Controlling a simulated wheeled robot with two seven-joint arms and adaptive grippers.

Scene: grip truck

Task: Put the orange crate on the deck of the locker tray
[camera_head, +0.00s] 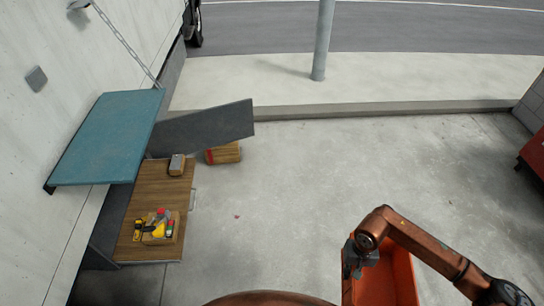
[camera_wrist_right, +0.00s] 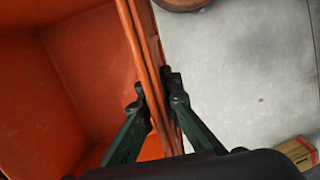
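The orange crate (camera_head: 388,280) is at the bottom right of the head view, cut off by the lower edge; its inside fills the left of the right wrist view (camera_wrist_right: 70,90). My right gripper (camera_head: 354,262) is at the crate's left rim. In the wrist view its two fingers (camera_wrist_right: 156,92) stand on either side of the rim and close on it. I cannot tell whether the crate is off the floor. The locker tray's wooden deck (camera_head: 150,195) is at the left, below a blue panel. My left gripper is not in view.
Yellow and red tools (camera_head: 158,226) lie on the deck's near part, and a small grey-topped block (camera_head: 177,165) at its far part. The blue panel (camera_head: 108,135) overhangs its left side. A grey flap (camera_head: 205,128) and a wooden box (camera_head: 223,153) are beyond. Concrete between deck and crate is clear.

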